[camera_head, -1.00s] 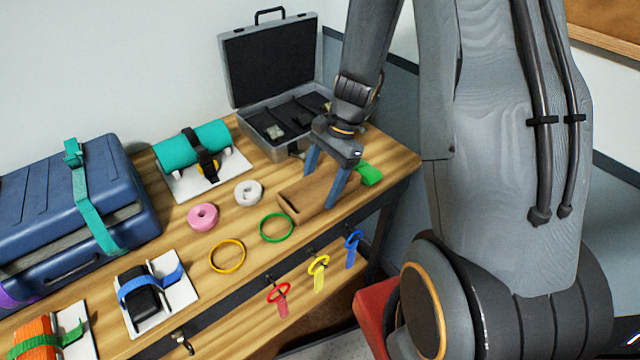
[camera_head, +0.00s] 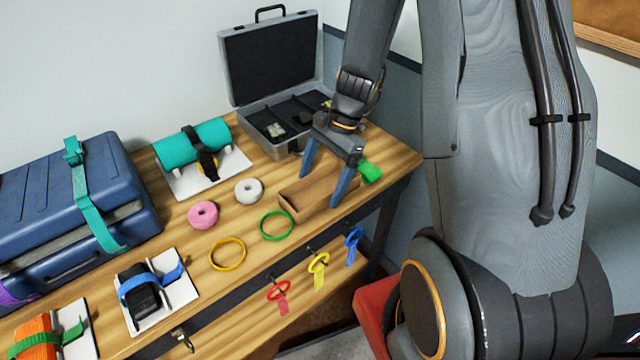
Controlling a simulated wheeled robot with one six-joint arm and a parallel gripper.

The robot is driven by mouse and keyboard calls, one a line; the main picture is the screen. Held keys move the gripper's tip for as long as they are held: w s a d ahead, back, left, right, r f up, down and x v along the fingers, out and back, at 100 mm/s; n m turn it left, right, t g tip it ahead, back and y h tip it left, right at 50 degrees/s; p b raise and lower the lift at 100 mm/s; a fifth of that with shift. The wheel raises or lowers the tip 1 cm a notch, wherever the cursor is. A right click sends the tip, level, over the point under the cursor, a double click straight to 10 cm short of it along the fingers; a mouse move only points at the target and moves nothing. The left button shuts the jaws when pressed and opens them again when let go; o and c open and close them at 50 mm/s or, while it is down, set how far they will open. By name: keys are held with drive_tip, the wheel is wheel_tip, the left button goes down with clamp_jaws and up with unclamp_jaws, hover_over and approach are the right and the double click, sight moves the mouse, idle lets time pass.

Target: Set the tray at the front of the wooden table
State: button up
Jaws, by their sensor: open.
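The brown tray (camera_head: 303,208) sits on the wooden table (camera_head: 225,284) near the front edge, toward the right end. Its open top shows, and part of it is hidden behind my right finger. My gripper (camera_head: 320,190) is open with its blue fingers pointing down at the tray, one at the far side and one at the near side. Whether the fingers touch the tray cannot be told.
A green ring (camera_head: 276,239) lies just left of the tray, and a green object (camera_head: 371,172) lies to its right. An open case (camera_head: 268,149) stands behind. A blue suitcase (camera_head: 115,180) fills the left.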

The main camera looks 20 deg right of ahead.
drive_tip(key=b+v, duration=0.2)
drive_tip(key=v, duration=0.9)
drive_tip(key=s+a+n+t+h, duration=0.2)
drive_tip(key=s+a+n+h, duration=0.2)
drive_tip(key=s+n, duration=0.5)
drive_tip(key=a+f+n, duration=0.1)
drive_tip(key=n, duration=0.4)
drive_tip(key=shift+s+t, duration=0.15)
drive_tip(key=shift+t, duration=0.25)
drive_tip(key=shift+d, duration=0.1)
